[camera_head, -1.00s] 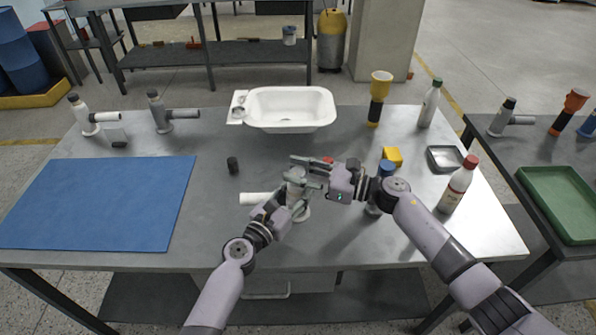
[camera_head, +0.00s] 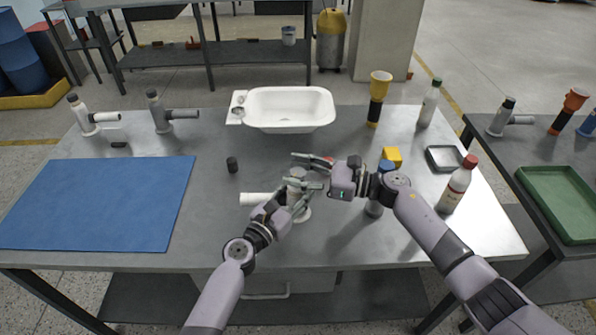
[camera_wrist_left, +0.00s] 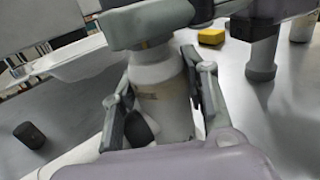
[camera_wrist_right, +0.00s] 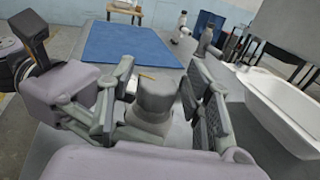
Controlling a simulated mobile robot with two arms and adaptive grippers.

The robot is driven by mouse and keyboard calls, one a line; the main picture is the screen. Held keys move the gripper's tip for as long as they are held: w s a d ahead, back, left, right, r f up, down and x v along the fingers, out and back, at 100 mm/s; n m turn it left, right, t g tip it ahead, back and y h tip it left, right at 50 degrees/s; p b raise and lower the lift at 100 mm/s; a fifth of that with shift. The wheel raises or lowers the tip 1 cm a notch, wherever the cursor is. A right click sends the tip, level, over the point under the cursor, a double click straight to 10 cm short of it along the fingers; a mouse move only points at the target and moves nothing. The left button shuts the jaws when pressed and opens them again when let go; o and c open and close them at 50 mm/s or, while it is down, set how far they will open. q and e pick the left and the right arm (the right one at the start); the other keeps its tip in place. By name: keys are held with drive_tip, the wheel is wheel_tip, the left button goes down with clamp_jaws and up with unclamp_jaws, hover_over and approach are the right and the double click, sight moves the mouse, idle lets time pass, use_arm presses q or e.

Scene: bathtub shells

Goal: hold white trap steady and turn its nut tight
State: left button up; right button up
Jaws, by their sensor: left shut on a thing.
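The white trap (camera_head: 256,199) stands upright near the table's middle, its side pipe pointing left. Its white body fills the middle of the left wrist view (camera_wrist_left: 165,105). My left gripper (camera_head: 291,194) is shut on this body from the near side. A grey nut (camera_wrist_right: 156,100) sits on top of the trap. My right gripper (camera_head: 308,172) reaches in from the right at the trap's top. Its fingers are open on either side of the nut, with gaps visible in the right wrist view. My fingers partly hide the trap in the head view.
A white basin (camera_head: 290,108) stands behind the trap. A small black cylinder (camera_head: 232,164) and a blue mat (camera_head: 100,203) lie left.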

sight(298, 172)
drive_tip(key=shift+r, duration=0.1)
wheel_tip(298, 172, up, 10)
drive_tip(key=shift+f, duration=0.1)
idle(0.5)
drive_tip(key=s+d+f+m+t+h, duration=0.35)
drive_tip(key=s+d+f+t, duration=0.25)
drive_tip(key=s+d+f, duration=0.3)
drive_tip(key=shift+m, duration=0.55)
drive_tip(key=x, duration=0.8)
drive_tip(key=w+x, duration=0.1)
drive_tip(key=x, duration=0.3)
drive_tip(key=shift+w+d+f, duration=0.1)
drive_tip(key=shift+w+f, duration=0.1)
drive_tip(key=shift+f, duration=0.15)
drive_tip(key=shift+c, duration=0.4)
drive_tip(key=shift+y, duration=0.25)
drive_tip(key=c, duration=1.1)
